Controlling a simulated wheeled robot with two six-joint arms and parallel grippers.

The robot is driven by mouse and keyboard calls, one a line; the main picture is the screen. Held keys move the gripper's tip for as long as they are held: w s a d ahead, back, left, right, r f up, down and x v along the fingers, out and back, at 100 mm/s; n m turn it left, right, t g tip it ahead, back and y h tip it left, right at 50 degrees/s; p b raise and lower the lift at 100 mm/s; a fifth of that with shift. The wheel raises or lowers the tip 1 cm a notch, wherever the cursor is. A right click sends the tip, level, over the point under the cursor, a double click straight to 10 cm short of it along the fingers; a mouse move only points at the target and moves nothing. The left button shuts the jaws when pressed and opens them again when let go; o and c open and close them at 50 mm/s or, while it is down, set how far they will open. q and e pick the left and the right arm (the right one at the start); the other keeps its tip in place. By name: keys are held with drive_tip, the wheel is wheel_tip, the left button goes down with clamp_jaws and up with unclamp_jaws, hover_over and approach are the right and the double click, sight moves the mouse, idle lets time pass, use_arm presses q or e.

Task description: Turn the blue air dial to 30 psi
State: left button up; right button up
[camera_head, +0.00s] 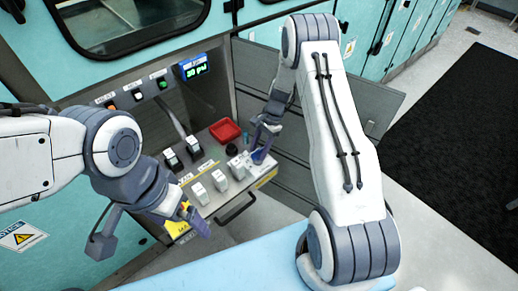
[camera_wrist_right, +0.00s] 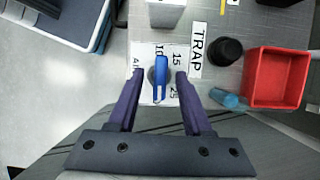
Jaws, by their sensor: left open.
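The blue air dial (camera_wrist_right: 160,78) is in the middle of the right wrist view, on a white plate (camera_wrist_right: 147,50) with printed numbers such as 15 and 25. Its long handle lies up and down in that picture. My right gripper (camera_wrist_right: 157,76) is open, with one purple finger on each side of the handle and gaps between. In the head view my right gripper (camera_head: 264,156) is over the panel's right end and hides the dial. My left gripper (camera_head: 192,216) is open and empty near the panel's front left. A small screen (camera_head: 194,67) is lit, its reading too blurred to tell.
A red tray (camera_head: 225,131), a black knob (camera_wrist_right: 226,51) and a small blue cylinder (camera_wrist_right: 228,98) are close to the dial. White blocks (camera_head: 220,181) and black-based switches (camera_head: 193,147) stand on the panel. A dark handle (camera_head: 236,209) is on its front.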

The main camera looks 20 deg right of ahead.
sight(263, 162)
drive_tip(key=shift+r, duration=0.35)
drive_tip(key=s+d+r+b, duration=0.2)
drive_tip(key=s+d+r, duration=0.5)
drive_tip(key=r, duration=0.3)
drive_tip(key=shift+s+d+r, duration=0.15)
drive_tip(key=shift+s+d, duration=0.25)
drive_tip(key=shift+s, duration=0.45)
drive_tip(key=s+a+r+n+h, duration=0.1)
drive_tip(key=s+a+r+n, duration=0.2)
drive_tip(key=a+r+n, duration=0.35)
drive_tip(key=s+a+r+n+h, duration=0.1)
drive_tip(key=s+a+r+n, duration=0.15)
drive_tip(key=a, duration=0.75)
drive_tip(key=s+a+r+n+p, duration=0.1)
drive_tip(key=s+a+r+n, duration=0.1)
drive_tip(key=s+a+n, duration=0.2)
drive_tip(key=s+a+r+n+t+h, duration=0.1)
drive_tip(key=s+a+r+n, duration=0.2)
drive_tip(key=s+n, duration=0.5)
drive_tip(key=s+a, duration=0.1)
drive_tip(key=s, duration=0.2)
drive_tip(key=shift+n+p, duration=0.3)
drive_tip(key=shift+p, duration=0.05)
